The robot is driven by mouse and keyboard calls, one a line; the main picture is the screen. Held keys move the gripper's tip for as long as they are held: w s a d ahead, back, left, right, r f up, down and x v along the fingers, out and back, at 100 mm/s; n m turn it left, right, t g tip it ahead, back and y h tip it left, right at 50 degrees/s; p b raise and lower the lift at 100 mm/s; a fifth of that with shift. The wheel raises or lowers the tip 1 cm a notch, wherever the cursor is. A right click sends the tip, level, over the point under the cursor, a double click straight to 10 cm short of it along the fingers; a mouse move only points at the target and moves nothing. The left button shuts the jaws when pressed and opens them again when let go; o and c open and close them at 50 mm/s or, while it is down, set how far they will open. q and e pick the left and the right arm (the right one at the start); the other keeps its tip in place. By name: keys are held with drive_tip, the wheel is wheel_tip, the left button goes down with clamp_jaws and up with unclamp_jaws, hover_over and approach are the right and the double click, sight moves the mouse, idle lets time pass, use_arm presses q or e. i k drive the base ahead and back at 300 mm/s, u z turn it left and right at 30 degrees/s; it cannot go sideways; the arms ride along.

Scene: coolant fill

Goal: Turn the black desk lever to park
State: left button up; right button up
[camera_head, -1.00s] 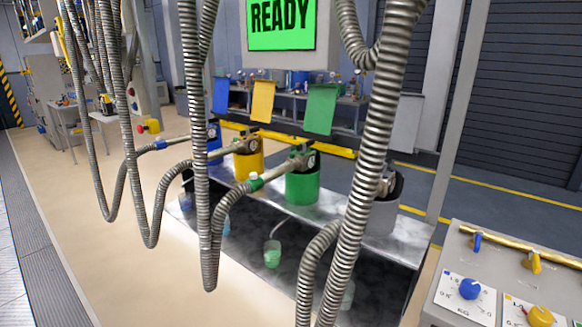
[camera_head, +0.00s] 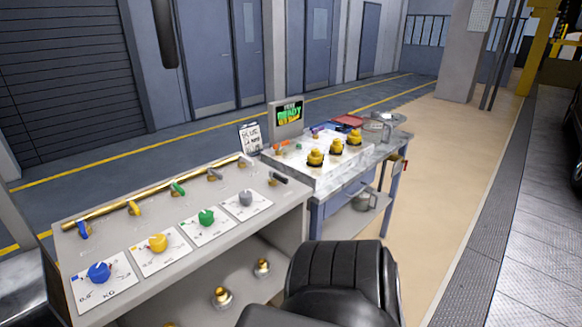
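The grey desk (camera_head: 262,222) stands at the left and middle of the head view. A small black lever (camera_head: 278,179) sits near the desk's right end. Along the rail are a blue lever (camera_head: 83,229), a yellow lever (camera_head: 134,208), a green lever (camera_head: 178,188) and a grey lever (camera_head: 214,174).
Blue (camera_head: 99,272), yellow (camera_head: 158,243), green (camera_head: 206,217) and grey (camera_head: 246,198) knobs sit on white cards. Floor at right is clear.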

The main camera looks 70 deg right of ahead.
sight(273, 175)
drive_tip(key=z, duration=2.6)
drive_tip(key=k, duration=0.4)
drive_tip(key=z, duration=0.8)
drive_tip(key=i, duration=0.45)
drive_tip(key=u, duration=0.05)
